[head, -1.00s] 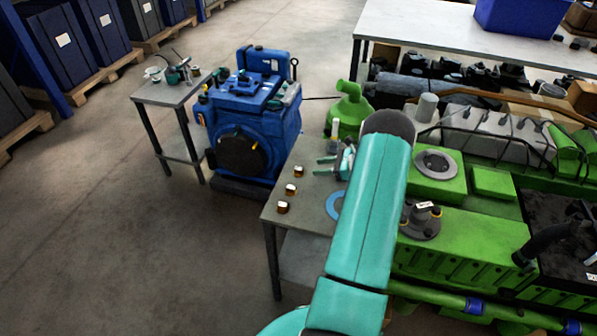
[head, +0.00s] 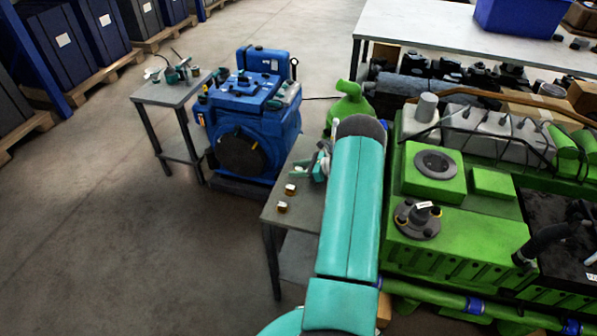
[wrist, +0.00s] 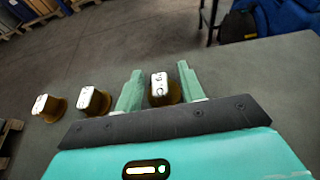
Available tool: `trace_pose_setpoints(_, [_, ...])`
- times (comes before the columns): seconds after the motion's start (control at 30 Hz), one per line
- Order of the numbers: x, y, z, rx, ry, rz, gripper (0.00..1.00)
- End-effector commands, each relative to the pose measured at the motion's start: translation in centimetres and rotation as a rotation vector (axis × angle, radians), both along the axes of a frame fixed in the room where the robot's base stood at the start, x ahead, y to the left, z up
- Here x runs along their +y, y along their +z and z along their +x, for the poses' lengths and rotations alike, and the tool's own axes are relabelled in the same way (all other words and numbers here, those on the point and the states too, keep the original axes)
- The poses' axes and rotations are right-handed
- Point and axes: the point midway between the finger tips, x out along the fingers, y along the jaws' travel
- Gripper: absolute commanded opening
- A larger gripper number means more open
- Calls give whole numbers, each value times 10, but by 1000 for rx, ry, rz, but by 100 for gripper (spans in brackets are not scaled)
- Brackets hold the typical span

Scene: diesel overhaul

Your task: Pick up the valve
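Small brass-coloured pieces with white labelled tops stand in a row on a grey table; I take these as the valves, but cannot read the labels. In the wrist view one valve (wrist: 161,89) stands between my open gripper fingers (wrist: 160,69), with no clear grip on it. A second valve (wrist: 94,100) and a third valve (wrist: 48,107) stand to the left, outside the fingers. In the head view two valves show, a farther one (head: 290,190) and a nearer one (head: 282,207). My gripper (head: 318,165) and arm hide the other one there.
The grey table (head: 273,214) has its free edge on the left. A green engine (head: 440,240) with a grey flange (head: 418,219) stands to the right. A blue machine (head: 245,130) stands behind the table. Open floor (head: 130,250) lies to the left.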

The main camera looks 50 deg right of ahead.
Motion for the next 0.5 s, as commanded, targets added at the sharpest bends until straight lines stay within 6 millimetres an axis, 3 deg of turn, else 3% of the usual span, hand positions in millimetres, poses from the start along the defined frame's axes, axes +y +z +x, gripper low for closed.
trace_pose_setpoints(0.03, [0,0,0,0,0,0,28])
trace_pose_setpoints(0.17, [0,0,0,0,0,0,3])
trace_pose_setpoints(0.2, [0,0,0,0,0,0,0])
trace_pose_setpoints(0.5, [0,1,0,0,0,-1,0])
